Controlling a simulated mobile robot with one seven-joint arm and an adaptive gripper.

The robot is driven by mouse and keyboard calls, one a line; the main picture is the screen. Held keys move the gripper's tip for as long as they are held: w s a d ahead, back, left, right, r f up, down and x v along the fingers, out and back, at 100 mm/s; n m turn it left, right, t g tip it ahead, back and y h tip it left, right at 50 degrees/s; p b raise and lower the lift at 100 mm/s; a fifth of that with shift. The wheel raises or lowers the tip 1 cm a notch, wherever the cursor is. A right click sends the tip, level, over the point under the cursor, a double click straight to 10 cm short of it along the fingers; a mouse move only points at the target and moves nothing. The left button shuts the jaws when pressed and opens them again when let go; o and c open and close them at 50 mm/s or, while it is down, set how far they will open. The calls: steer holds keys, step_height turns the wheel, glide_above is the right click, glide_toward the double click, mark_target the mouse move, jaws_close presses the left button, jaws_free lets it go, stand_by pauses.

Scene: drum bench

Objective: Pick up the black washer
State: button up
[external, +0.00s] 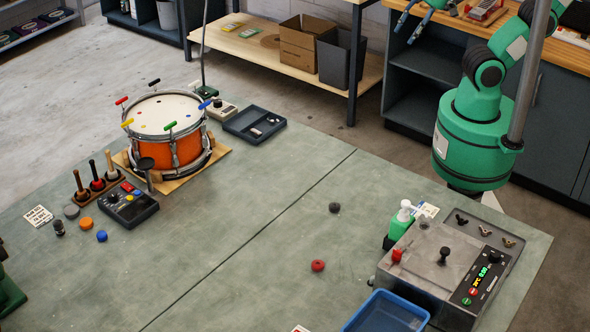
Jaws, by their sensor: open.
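A small dark round piece (335,207), which looks like the black washer, lies flat and alone on the green bench top (255,215), right of the seam. It is too small to make out a hole. My gripper (406,34) shows at the top edge, partly cut off by the frame. Its two fingers are apart with nothing seen between them. It is high up and well away from the dark piece.
A red round piece (317,265) lies nearer the front. An orange drum (171,131) stands at the left, with a dark tray (254,124) beside it. A grey machine (445,262), green pump bottle (401,222) and blue bin (386,313) stand right. The middle is mostly clear.

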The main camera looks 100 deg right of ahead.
steer(key=shift+w, duration=0.1)
steer(key=w+a+r+n+g+p, duration=0.15)
steer(key=w+a+n+p, duration=0.4)
steer(key=w, duration=0.65)
steer(key=n+g+p, duration=0.4)
steer(key=n+p, duration=0.3)
steer(key=n, duration=1.7)
glide_above(335, 205)
step_height(335, 205, down, 25)
steer(key=shift+f, duration=0.1)
steer(key=shift+f, duration=4.2)
